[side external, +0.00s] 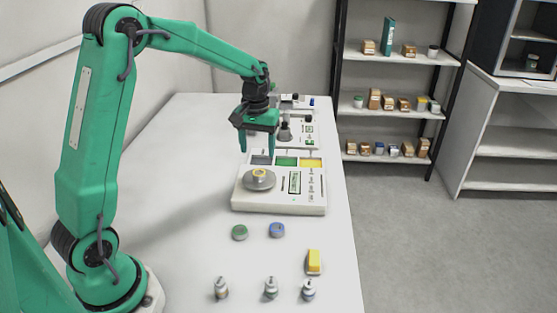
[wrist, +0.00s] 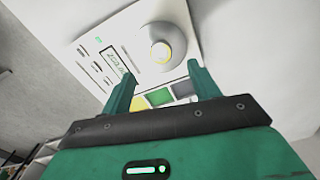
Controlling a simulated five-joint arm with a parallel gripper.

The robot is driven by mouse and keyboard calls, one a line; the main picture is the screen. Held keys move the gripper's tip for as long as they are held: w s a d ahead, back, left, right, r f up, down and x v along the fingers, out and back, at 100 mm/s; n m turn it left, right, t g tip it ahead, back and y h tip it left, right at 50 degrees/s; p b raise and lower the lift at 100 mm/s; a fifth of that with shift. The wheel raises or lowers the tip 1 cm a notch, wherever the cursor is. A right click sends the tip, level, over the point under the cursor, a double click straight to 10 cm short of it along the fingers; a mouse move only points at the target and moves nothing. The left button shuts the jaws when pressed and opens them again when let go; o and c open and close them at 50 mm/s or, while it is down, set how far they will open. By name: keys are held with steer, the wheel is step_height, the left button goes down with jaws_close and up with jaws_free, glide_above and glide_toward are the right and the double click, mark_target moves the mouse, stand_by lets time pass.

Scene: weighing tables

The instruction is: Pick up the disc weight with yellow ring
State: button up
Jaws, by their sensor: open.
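The disc weight with yellow ring (side external: 259,173) lies on the round grey pan (side external: 268,184) of the near white scale (side external: 250,205). In the wrist view the disc weight (wrist: 161,51) shows as a pale disc with a yellow ring on the pan (wrist: 176,37), beyond the fingertips. My gripper (side external: 257,151) is open and empty, above and a little behind the disc, fingers pointing down. In the wrist view my gripper (wrist: 160,73) has its two green fingers wide apart, with nothing between them touching either finger.
The scale has grey, green (side external: 286,161) and yellow squares along its back and a display (side external: 295,183). A second scale (side external: 298,132) stands behind.

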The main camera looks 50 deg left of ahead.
mark_target(259, 173)
steer(key=shift+w+f, duration=0.1)
steer(key=shift+f, duration=0.1)
steer(key=shift+f, duration=1.25)
steer(key=shift+f, duration=0.1)
steer(key=shift+a+f, duration=0.1)
steer(key=shift+f, duration=2.4)
steer(key=shift+w, duration=0.1)
steer(key=c, duration=1.3)
steer(key=shift+r, duration=0.1)
